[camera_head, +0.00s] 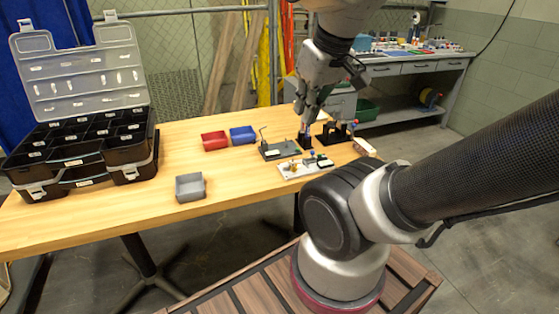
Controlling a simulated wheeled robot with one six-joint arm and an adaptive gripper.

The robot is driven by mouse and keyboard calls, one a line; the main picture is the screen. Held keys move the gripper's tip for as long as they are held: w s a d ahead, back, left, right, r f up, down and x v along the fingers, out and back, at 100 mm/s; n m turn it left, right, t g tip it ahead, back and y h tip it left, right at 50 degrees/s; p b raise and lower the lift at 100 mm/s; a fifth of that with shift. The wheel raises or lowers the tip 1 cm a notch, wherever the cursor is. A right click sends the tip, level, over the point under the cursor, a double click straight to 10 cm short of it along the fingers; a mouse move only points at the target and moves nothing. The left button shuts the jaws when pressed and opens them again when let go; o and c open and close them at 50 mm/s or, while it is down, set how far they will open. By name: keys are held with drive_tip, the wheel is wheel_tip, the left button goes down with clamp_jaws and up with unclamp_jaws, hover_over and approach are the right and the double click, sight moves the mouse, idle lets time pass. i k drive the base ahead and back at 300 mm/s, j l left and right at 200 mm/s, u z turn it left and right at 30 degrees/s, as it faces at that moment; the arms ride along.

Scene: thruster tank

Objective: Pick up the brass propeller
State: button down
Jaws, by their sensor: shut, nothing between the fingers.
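A small yellowish, brass-coloured part (293,166) shows on the left of a white board (318,169) near the table's front right. It is too small to tell for sure whether it is the brass propeller. My gripper (304,119) points down over the back right of the table, behind the white board and above a dark stand (305,143). Its fingers are shut with nothing seen between them. I cannot tell exactly how high it is above the stand.
A grey-green fixture (280,151) lies left of the stand; another black stand (335,137) is to the right. Red (214,141), blue (243,135) and grey (190,187) bins sit mid-table. An open black organizer case (85,150) fills the left.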

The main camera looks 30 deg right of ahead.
sight(293, 167)
drive_tip(key=i+j+z, duration=0.1)
drive_tip(key=z, duration=0.25)
drive_tip(key=i+j+z, duration=0.15)
drive_tip(key=z, duration=0.2)
drive_tip(key=i+j+z, duration=0.1)
drive_tip(key=z, duration=0.25)
